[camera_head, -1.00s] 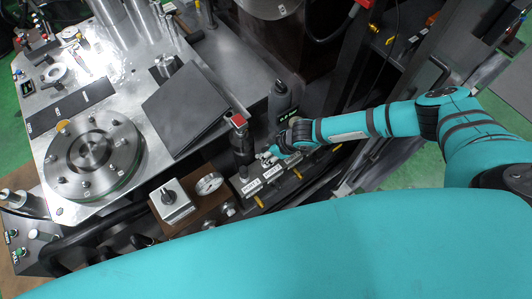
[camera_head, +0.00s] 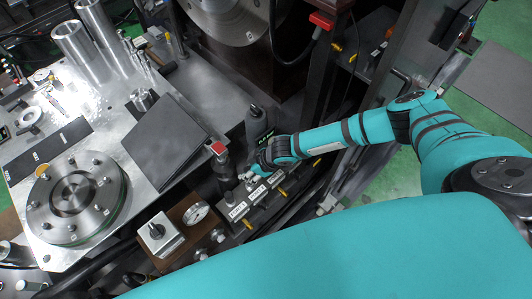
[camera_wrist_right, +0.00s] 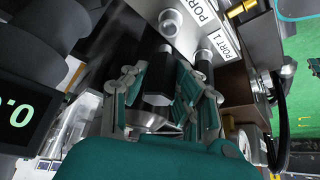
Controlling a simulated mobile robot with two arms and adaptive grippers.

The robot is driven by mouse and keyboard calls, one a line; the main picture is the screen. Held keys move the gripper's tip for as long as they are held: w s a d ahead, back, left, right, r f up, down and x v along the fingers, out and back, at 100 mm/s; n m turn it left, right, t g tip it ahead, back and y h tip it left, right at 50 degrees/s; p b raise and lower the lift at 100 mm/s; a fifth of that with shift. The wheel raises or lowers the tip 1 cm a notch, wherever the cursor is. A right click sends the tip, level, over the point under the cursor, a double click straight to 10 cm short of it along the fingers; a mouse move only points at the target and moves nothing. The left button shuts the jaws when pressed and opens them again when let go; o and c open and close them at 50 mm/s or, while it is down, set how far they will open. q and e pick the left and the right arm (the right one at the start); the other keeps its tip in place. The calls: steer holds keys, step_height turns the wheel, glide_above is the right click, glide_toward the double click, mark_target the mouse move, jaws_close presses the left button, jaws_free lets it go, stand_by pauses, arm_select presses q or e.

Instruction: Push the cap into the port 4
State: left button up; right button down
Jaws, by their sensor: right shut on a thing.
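My right gripper (camera_head: 258,168) reaches in from the right and is at the far end of the row of ports. In the right wrist view its fingers (camera_wrist_right: 160,92) are closed around a black cap (camera_wrist_right: 158,76). The cap's far end points at a silver port fitting (camera_wrist_right: 170,22); I cannot tell whether they touch. Another silver fitting (camera_wrist_right: 203,58) stands beside it, near a "PORT 1" label (camera_wrist_right: 229,44). In the head view the port block (camera_head: 247,224) carries white labels (camera_head: 238,211); the gripper hides its far end. My left gripper is out of view.
A black device with green digits (camera_head: 257,122) stands just behind the gripper; its display (camera_wrist_right: 20,122) fills the wrist view's left edge. A red-topped dark post (camera_head: 219,150) stands left of the gripper. A gauge (camera_head: 196,212) and a switch box (camera_head: 158,234) are nearer.

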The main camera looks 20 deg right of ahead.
stand_by(0.8)
steer(key=c, duration=1.6)
jaws_free()
jaws_close()
